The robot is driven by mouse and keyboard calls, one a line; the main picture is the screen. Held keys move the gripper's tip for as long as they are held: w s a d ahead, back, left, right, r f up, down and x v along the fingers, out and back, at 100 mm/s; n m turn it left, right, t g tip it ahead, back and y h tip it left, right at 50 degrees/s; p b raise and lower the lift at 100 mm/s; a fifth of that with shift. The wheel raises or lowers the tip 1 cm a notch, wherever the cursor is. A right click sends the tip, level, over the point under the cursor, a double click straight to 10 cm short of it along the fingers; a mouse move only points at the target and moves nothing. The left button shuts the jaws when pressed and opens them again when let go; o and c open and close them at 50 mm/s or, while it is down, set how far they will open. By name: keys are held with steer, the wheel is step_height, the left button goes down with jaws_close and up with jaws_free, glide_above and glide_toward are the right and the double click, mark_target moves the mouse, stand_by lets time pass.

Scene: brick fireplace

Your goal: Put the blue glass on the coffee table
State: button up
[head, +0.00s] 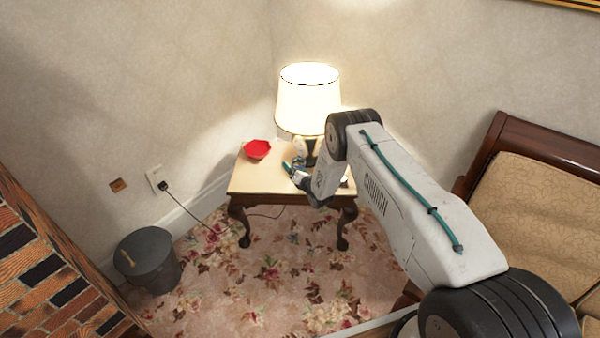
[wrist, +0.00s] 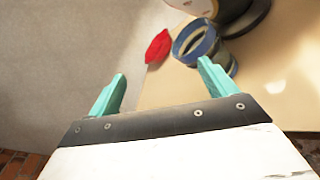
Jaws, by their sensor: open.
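The blue glass (wrist: 207,45) is on the small side table (head: 250,178), close to the foot of the lamp. In the head view, the glass (head: 298,160) is small and partly hidden by my gripper. My gripper (wrist: 160,70) has its teal fingers spread with nothing between them. In the wrist view, the right finger overlaps the near side of the glass; I cannot tell whether it touches. In the head view, my gripper (head: 288,168) is over the table's front part. I cannot make out a coffee table in either view.
A lit lamp (head: 308,100) stands behind the glass. A dark bucket (head: 148,260), brick wall (head: 45,275) and cushioned seat (head: 530,195) surround the carpet.

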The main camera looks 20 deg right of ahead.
mark_target(300, 166)
steer(key=m+h, duration=0.1)
steer(key=m, duration=0.9)
steer(key=d+m+g+h, duration=0.1)
steer(key=m+h, duration=0.1)
steer(key=m, duration=0.9)
steer(key=d+f+m+h, duration=0.1)
steer(key=m+h, duration=0.1)
steer(key=m, duration=0.9)
steer(key=shift+s+g, duration=0.25)
steer(key=shift+g, duration=0.05)
steer(key=shift+x, duration=3.7)
steer(key=shift+r, duration=0.1)
steer(key=c, duration=1.6)
steer(key=shift+r, duration=0.1)
